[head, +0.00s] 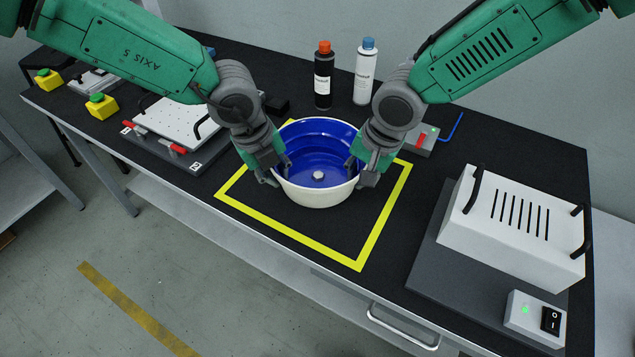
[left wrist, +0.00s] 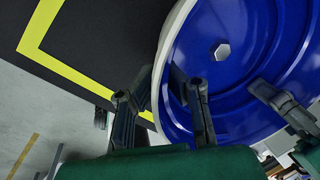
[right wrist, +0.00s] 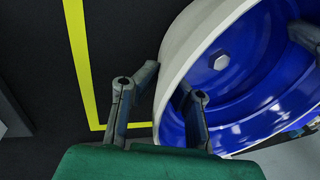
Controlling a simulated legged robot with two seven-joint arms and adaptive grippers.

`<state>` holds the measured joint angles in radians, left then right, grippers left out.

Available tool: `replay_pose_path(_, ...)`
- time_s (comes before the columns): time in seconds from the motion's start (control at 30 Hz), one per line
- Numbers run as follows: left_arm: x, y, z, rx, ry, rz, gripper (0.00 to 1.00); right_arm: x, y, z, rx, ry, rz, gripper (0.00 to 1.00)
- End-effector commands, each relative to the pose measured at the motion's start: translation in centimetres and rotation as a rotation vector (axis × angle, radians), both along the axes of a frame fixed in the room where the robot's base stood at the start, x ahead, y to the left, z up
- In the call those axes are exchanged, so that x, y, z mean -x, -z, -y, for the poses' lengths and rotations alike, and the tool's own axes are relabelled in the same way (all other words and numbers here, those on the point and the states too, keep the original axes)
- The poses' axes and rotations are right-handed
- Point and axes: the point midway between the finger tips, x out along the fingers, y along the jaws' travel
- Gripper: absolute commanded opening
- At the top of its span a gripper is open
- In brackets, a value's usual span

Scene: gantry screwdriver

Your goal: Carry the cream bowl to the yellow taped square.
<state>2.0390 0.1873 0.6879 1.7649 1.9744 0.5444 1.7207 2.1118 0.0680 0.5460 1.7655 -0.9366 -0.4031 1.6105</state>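The cream bowl (head: 318,196), blue inside, is upright over the yellow taped square (head: 386,217), towards its back part. I cannot tell whether it rests on the table or hangs just above. A grey hex piece (head: 318,175) lies on its inner floor. My left gripper (head: 276,174) is shut on the bowl's left wall, one finger outside and one inside, as the left wrist view (left wrist: 162,80) shows. My right gripper (head: 361,174) is shut on the right wall in the same way, seen in the right wrist view (right wrist: 168,82). The square's back edge is mostly hidden.
Two bottles, orange-capped (head: 323,85) and blue-capped (head: 365,75), stand behind the bowl. A white device (head: 515,225) on a dark base is at right. A white plate fixture (head: 170,122) and yellow button boxes (head: 101,106) are at left. The square's front part is clear.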

Motion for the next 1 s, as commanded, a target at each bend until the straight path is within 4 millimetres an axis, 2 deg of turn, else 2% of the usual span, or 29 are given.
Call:
replay_pose_path(0.03, 0.1, 0.4, -0.3, -0.009, -0.001, -0.005, 0.12, -0.2, 0.2, 0.4, 0.004, 0.008, 0.001, 0.11)
replay_pose_path(0.07, 0.1, 0.3, -0.3, -0.009, -0.001, -0.005, 0.22, -0.2, 0.1, 0.4, 0.004, 0.008, 0.001, 0.22)
replay_pose_path(0.1, 0.1, 0.2, -0.3, -0.008, -0.001, -0.005, 0.26, -0.2, 0.0, 0.3, 0.004, 0.007, 0.001, 0.26)
replay_pose_path(0.47, 0.0, -0.3, -0.2, -0.002, -0.001, 0.000, 0.26, -0.1, 0.1, 0.1, 0.001, 0.002, 0.000, 0.26)
replay_pose_path(0.57, 0.1, -1.5, -0.4, 0.000, -0.002, 0.000, 0.26, -0.1, 0.1, 0.1, 0.001, 0.002, 0.000, 0.26)
replay_pose_path(0.8, 0.6, -6.5, -1.5, 0.000, -0.003, 0.002, 0.26, -0.1, 0.1, 0.0, 0.001, 0.001, -0.001, 0.26)
replay_pose_path(1.0, 1.0, -9.9, -2.2, -0.002, -0.002, -0.001, 0.26, -0.1, 0.1, 0.0, 0.001, 0.001, -0.001, 0.26)
